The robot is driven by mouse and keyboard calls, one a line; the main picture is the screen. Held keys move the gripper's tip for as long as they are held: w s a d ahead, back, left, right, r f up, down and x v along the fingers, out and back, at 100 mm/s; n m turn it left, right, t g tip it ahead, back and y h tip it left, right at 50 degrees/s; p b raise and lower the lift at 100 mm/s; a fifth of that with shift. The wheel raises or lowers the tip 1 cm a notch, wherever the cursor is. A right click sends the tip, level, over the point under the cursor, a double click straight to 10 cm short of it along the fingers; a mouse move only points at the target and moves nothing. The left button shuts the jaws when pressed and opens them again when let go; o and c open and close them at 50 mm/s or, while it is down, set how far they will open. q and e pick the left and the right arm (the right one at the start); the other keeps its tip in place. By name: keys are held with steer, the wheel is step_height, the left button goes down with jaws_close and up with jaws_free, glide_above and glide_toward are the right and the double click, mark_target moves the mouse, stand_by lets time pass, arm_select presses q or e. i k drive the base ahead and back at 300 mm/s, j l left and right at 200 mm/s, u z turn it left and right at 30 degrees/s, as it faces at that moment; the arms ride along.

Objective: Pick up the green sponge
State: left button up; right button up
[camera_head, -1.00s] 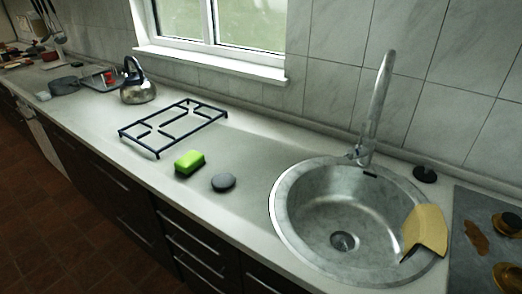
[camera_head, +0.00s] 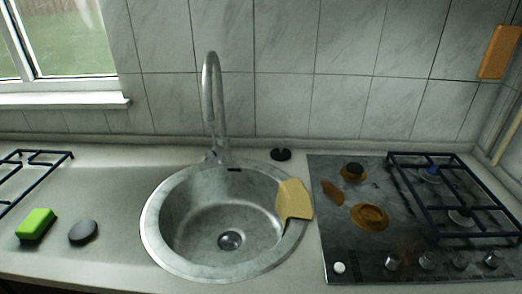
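The green sponge (camera_head: 38,223) lies on the light countertop at the lower left in the head view. It is bright green on top with a dark lower layer. A dark round disc (camera_head: 83,232) lies just to its right, apart from it. Neither of my grippers is in view.
A round metal sink (camera_head: 228,240) with a tall faucet (camera_head: 211,105) is in the middle, a yellow cloth (camera_head: 294,199) over its right rim. A stained stove (camera_head: 400,262) with a dark grate is at right. Another grate (camera_head: 36,157) lies at far left.

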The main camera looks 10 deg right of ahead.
mark_target(34, 228)
steer(key=u, duration=1.3)
